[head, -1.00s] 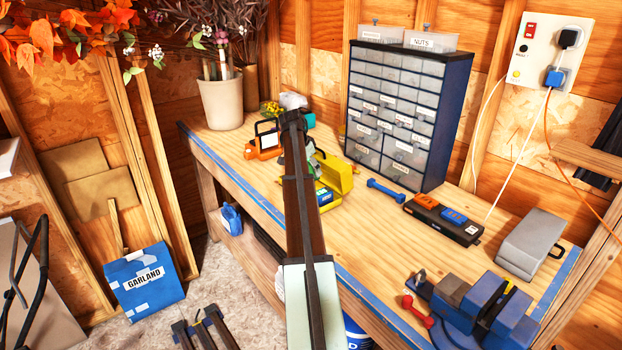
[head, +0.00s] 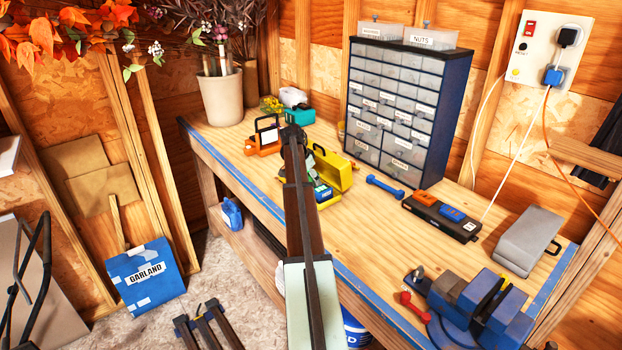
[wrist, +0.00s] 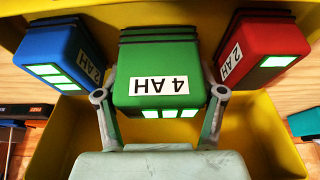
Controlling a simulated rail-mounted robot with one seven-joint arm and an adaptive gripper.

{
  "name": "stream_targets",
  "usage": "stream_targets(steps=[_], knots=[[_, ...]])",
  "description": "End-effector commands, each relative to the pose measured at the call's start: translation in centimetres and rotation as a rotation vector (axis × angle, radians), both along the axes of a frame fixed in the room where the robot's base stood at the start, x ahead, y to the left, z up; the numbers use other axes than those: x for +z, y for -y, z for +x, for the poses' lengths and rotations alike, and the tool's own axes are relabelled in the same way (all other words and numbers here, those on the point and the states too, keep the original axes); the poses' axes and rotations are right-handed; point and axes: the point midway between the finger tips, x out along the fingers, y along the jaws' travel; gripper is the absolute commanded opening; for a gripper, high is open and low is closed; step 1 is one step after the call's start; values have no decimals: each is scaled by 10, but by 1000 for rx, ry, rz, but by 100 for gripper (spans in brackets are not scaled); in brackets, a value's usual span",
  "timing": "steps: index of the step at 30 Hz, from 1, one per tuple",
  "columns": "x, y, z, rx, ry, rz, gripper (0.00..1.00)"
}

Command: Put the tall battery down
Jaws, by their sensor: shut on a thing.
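The tall battery (wrist: 158,60) is green with a white "4 AH" label and lit green bars. My gripper (wrist: 160,94) is shut on it, one finger on each side. A blue battery (wrist: 55,58) labelled "2 AH" is on its left, and a red "2 AH" battery (wrist: 255,50) is on its right. All three show within the open yellow case (wrist: 60,135). In the head view the case (head: 334,170) lies on the bench, and my arm hides most of the gripper. I cannot tell whether the green battery touches the case floor.
An orange tool (head: 265,140) stands left of the case and a teal box (head: 300,116) behind it. A blue dumbbell-shaped item (head: 385,187), a black charger (head: 441,217) and a drawer cabinet (head: 408,110) are to the right. Bare bench (head: 375,235) lies in front.

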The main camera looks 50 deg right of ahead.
Motion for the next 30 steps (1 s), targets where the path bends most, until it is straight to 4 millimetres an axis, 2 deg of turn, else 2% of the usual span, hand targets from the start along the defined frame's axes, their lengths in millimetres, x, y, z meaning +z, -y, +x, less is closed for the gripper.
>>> stream_targets(steps=[1,3,17,23,30], knots=[[-1,0,0,0,0,0,75],[-1,0,0,0,0,0,93],[5,-1,1,0,1,0,93],[29,-12,4,1,2,-1,93],[73,-29,9,0,2,-2,93]])
